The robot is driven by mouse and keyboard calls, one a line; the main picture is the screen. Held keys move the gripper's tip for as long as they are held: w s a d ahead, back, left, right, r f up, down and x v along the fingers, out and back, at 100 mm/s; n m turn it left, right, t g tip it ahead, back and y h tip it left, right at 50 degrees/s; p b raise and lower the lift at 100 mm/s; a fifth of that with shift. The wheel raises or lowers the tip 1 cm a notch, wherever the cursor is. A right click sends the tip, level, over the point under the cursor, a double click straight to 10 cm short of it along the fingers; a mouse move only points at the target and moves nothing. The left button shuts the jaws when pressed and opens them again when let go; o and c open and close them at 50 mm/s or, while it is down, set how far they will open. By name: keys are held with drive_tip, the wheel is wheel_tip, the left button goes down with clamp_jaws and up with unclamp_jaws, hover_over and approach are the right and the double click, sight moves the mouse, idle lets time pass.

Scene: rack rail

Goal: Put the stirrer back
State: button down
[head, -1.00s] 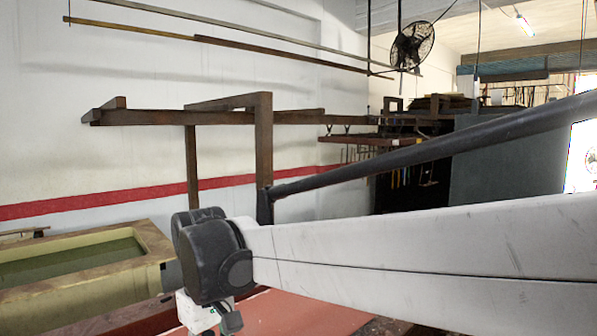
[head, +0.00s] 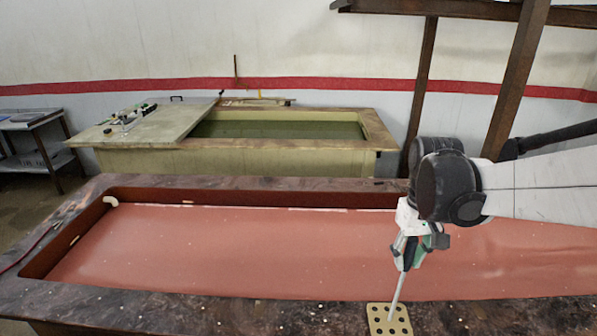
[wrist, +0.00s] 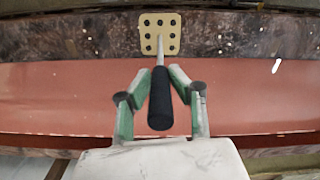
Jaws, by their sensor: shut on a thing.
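The stirrer is a thin pale rod (head: 396,296) with a thick black handle (wrist: 161,100). My gripper (head: 407,262) is shut on it, with the green and grey fingers on either side in the wrist view (wrist: 159,74). The stirrer slants slightly, with its rod pointing down. A cream holder plate with several round holes (head: 377,326) lies on the near rim of the red vat. It also shows at the top of the wrist view (wrist: 173,22). The rod's lower end overlaps the plate; I cannot tell whether it is in a hole or above it.
The vat of red liquid (head: 200,250) has a wide, stained dark rim (head: 130,312). A second vat with green liquid (head: 280,130) stands behind, partly covered by a board (head: 150,125). Rusty posts (head: 421,90) rise behind my arm. A metal table (head: 38,120) is far left.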

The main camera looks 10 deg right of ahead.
drive_tip(key=shift+f, duration=0.25)
drive_tip(key=c, duration=1.6)
unclamp_jaws()
drive_tip(key=shift+o, duration=0.2)
drive_tip(key=shift+r, duration=0.1)
wheel_tip(320, 180, up, 12)
drive_tip(key=shift+f+b, duration=0.15)
drive_tip(key=shift+b, duration=0.15)
drive_tip(key=shift+r, duration=0.2)
drive_tip(key=shift+s+a, duration=0.15)
drive_tip(key=shift+a, duration=0.05)
drive_tip(key=s+a+f+t, duration=0.3)
drive_tip(key=a, duration=0.3)
drive_tip(key=s+a+f+t, duration=0.3)
drive_tip(key=a+f+t, duration=0.1)
drive_tip(key=a, duration=0.2)
drive_tip(key=shift+s+a+f+n, duration=0.15)
drive_tip(key=shift+s+f+n, duration=0.1)
drive_tip(key=shift+s+n, duration=0.15)
drive_tip(key=shift+f, duration=0.1)
